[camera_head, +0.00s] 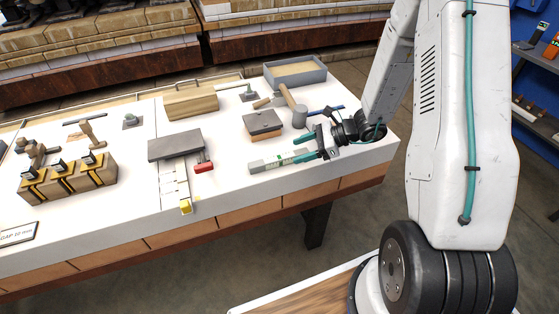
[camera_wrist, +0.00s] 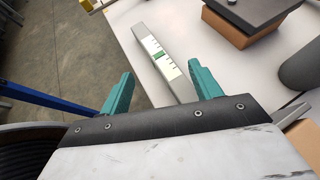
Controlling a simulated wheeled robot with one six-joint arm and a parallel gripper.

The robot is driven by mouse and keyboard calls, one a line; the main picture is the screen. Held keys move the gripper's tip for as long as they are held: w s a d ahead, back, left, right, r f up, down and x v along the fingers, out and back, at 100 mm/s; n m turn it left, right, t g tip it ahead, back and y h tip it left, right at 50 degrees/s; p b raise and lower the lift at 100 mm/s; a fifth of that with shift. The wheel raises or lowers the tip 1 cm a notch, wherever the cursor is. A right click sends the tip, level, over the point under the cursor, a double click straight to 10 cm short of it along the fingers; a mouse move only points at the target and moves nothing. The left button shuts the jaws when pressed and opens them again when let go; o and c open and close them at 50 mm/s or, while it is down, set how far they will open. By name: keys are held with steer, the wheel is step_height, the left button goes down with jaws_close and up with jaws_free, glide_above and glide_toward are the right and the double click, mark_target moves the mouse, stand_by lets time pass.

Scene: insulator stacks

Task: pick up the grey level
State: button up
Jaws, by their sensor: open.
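The grey level (camera_head: 264,164) lies flat on the white table top near its front edge, a pale bar with a green vial. In the wrist view the level (camera_wrist: 150,44) runs from the upper middle down between my two teal fingers, its near end close to the right finger and partly hidden behind my gripper's palm. My gripper (camera_head: 298,149) is open and empty, reaching in from the right over the level's right end. The wrist view shows both fingers of my gripper (camera_wrist: 162,75) apart with the level between them in the picture. I cannot tell the height gap.
A brown block with a dark top (camera_head: 262,124) and a mallet (camera_head: 298,112) lie just behind the level. A red-handled tool (camera_head: 203,167) and a dark plate (camera_head: 175,145) lie to its left. A grey tray (camera_head: 296,76) stands at the back. The table's front edge is close.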

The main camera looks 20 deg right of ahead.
mark_target(280, 158)
steer(key=x, duration=0.6)
steer(key=shift+a+f, duration=0.1)
steer(key=shift+a, duration=0.15)
steer(key=c, duration=1.2)
